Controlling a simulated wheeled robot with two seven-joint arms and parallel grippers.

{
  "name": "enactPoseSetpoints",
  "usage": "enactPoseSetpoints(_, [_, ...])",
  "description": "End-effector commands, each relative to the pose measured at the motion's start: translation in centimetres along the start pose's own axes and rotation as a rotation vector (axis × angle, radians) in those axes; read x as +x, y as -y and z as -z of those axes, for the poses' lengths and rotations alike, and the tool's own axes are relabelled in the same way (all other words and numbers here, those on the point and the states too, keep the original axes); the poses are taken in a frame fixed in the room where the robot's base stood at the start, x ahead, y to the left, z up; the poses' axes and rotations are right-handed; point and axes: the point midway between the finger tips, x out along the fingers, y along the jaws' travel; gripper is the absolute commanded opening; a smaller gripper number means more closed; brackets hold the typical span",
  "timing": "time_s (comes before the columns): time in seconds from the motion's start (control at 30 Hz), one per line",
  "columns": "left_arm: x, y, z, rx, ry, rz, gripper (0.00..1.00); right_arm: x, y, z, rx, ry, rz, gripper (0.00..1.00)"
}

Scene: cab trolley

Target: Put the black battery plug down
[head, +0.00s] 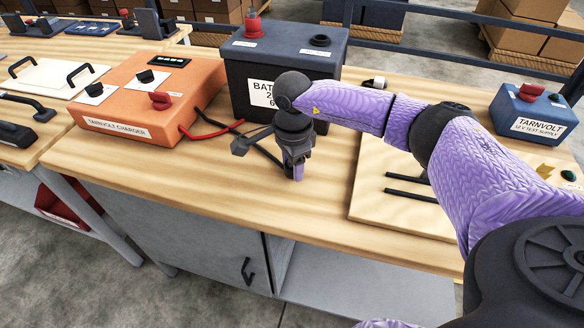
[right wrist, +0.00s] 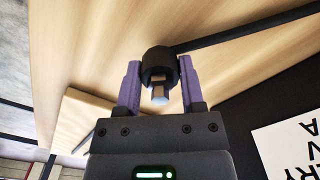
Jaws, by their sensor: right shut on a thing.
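My right gripper (head: 297,172) points down low over the wooden bench top, in front of the battery. In the right wrist view its two purple fingers (right wrist: 160,85) are closed on the black battery plug (right wrist: 159,64), a round black collar with a pale metal tip. A black cable (right wrist: 230,32) leads away from the plug. In the head view the gripper hides the plug, and I cannot tell whether it touches the bench. The dark battery (head: 238,85) has a red plug (head: 252,27) upright on one post and a bare-looking black terminal (head: 320,40). My left gripper is out of view.
The orange charger (head: 150,100) stands left of the battery, with red and black cables. A pale board with black bars (head: 400,215) lies to the right, near a blue test supply (head: 535,112). Bare bench top (head: 220,205) lies around the gripper, up to the front edge.

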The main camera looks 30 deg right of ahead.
Motion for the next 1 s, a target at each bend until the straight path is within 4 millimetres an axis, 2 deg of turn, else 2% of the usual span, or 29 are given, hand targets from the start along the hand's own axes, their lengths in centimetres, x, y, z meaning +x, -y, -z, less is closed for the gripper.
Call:
enactPoseSetpoints(0.03, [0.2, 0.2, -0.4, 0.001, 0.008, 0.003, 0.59, 0.6, 0.0, 0.0, 0.0, 0.0, 0.0, 0.0])
enactPoseSetpoints(0.33, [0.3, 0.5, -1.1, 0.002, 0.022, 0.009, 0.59, 0.7, 0.0, 0.0, -0.002, 0.0, 0.001, 0.0])
enactPoseSetpoints(0.37, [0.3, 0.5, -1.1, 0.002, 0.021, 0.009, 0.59, 0.7, 0.0, 0.0, -0.002, -0.001, 0.001, 0.54])
enactPoseSetpoints(0.5, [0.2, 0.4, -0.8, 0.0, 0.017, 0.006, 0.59, 0.6, 0.0, 0.0, -0.002, 0.0, 0.001, 0.84])
enactPoseSetpoints(0.8, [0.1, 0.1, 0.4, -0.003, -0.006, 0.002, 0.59, 0.3, 0.0, 0.0, -0.002, 0.0, 0.002, 0.85])
enactPoseSetpoints(0.87, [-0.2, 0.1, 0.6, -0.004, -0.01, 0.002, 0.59, -0.5, 0.1, 0.0, -0.003, 0.001, 0.004, 0.85])
enactPoseSetpoints(1.0, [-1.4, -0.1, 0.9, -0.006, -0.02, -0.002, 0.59, -4.3, 0.1, 0.0, -0.004, 0.0, 0.007, 0.85])
